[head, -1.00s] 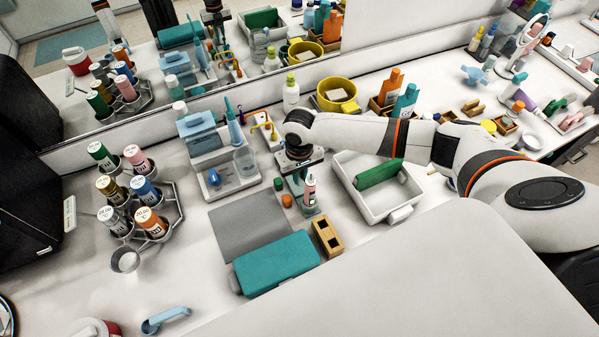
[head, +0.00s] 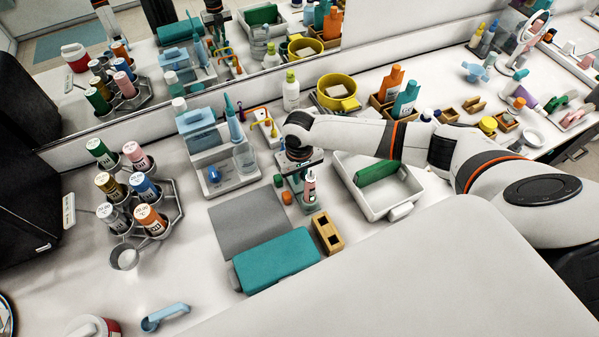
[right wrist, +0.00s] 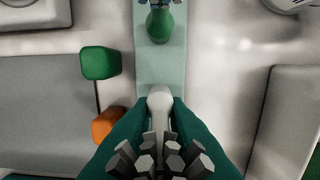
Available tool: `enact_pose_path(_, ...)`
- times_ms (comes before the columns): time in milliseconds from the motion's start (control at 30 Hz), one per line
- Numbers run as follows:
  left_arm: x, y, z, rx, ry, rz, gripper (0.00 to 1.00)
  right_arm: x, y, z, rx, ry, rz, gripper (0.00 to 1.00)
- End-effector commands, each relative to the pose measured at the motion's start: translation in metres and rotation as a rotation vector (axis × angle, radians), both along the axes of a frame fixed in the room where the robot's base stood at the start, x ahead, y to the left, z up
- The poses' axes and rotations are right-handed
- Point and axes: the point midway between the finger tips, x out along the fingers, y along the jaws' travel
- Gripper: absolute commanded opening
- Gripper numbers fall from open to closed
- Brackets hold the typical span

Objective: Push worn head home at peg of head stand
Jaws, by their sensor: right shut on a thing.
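My right gripper (right wrist: 160,112) has dark green fingers and is shut on the worn head (right wrist: 159,104), which has a white neck and grey bristle tufts toward the bottom of the right wrist view. The head is over the pale green head stand (right wrist: 148,72). Whether it is fully seated on a peg cannot be told, as the fingers and bristles hide its lower end. A green part (right wrist: 159,26) with bluish bristles above it stands farther up the stand. In the head view my right gripper (head: 301,178) points down at the stand, mostly hidden. My left gripper is out of view.
A green block (right wrist: 100,62) and an orange block (right wrist: 106,125) lie just left of the stand. A white tray (head: 377,210) is at right, a wooden holder (head: 327,233) in front, a grey mat (head: 248,224) at left.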

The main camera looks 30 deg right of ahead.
Motion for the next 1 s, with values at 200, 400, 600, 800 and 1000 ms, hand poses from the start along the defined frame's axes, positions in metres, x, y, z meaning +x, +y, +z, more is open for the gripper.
enact_pose_path(200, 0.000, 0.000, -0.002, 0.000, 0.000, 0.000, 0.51, 0.000, 0.000, -0.006, 0.001, 0.001, -0.001, 0.00)
enact_pose_path(400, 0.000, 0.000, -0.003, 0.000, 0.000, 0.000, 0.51, 0.000, 0.000, -0.011, 0.001, 0.001, -0.001, 0.00)
enact_pose_path(600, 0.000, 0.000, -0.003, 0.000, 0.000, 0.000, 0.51, 0.000, 0.000, -0.011, 0.001, 0.000, -0.001, 0.40)
enact_pose_path(800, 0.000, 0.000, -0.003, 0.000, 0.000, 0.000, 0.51, 0.000, 0.000, -0.011, 0.000, 0.000, -0.001, 0.40)
enact_pose_path(1000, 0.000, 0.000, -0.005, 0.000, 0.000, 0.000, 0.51, 0.001, 0.000, 0.001, 0.002, -0.003, 0.000, 0.40)
